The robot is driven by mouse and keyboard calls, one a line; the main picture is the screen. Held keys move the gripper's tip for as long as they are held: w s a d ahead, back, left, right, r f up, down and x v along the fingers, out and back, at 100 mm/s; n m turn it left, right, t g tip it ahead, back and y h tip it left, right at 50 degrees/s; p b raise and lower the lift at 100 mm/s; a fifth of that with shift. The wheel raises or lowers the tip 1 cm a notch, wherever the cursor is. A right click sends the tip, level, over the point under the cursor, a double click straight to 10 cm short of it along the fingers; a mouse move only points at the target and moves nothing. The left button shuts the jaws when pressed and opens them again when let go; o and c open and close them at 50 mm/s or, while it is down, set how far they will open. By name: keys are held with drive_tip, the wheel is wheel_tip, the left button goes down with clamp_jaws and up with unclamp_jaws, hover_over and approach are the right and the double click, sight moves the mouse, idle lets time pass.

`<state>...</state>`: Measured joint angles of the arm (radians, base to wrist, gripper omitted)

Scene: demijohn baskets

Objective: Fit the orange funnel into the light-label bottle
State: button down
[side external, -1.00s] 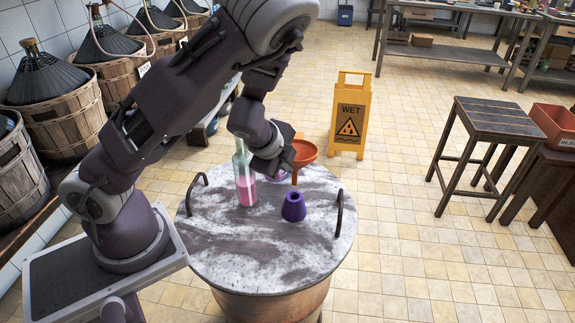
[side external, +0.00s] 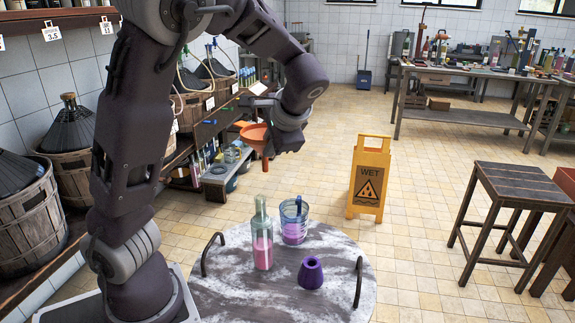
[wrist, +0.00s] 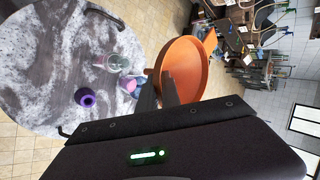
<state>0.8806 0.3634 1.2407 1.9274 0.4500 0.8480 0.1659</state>
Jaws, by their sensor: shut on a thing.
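The orange funnel (side external: 252,132) is up in the air, wide mouth upward and spout down. My gripper (wrist: 157,90) is shut on its side, and the funnel (wrist: 186,68) fills the middle of the wrist view. The bottle (side external: 262,245) is clear greenish glass with pink liquid and stands upright on a round marbled barrel top (side external: 225,290). It also shows in the wrist view (wrist: 112,63). I cannot make out its label clearly. The funnel is well above the bottle and apart from it.
A glass jug (side external: 294,225) with pink liquid stands close right of the bottle. A purple cone-shaped piece (side external: 311,273) stands in front. Two dark handles (side external: 359,283) rise at the barrel top's edges. A yellow wet-floor sign (side external: 369,180) and stool (side external: 500,195) stand beyond.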

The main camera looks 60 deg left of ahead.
drive_tip(key=shift+s+d+r+n+g, duration=0.3)
drive_tip(key=shift+s+r+n+g, duration=0.35)
drive_tip(key=shift+s, duration=0.25)
wheel_tip(320, 180, down, 7)
drive_tip(key=shift+w+f, duration=0.1)
drive_tip(key=shift+f, duration=2.5)
idle(4.1)
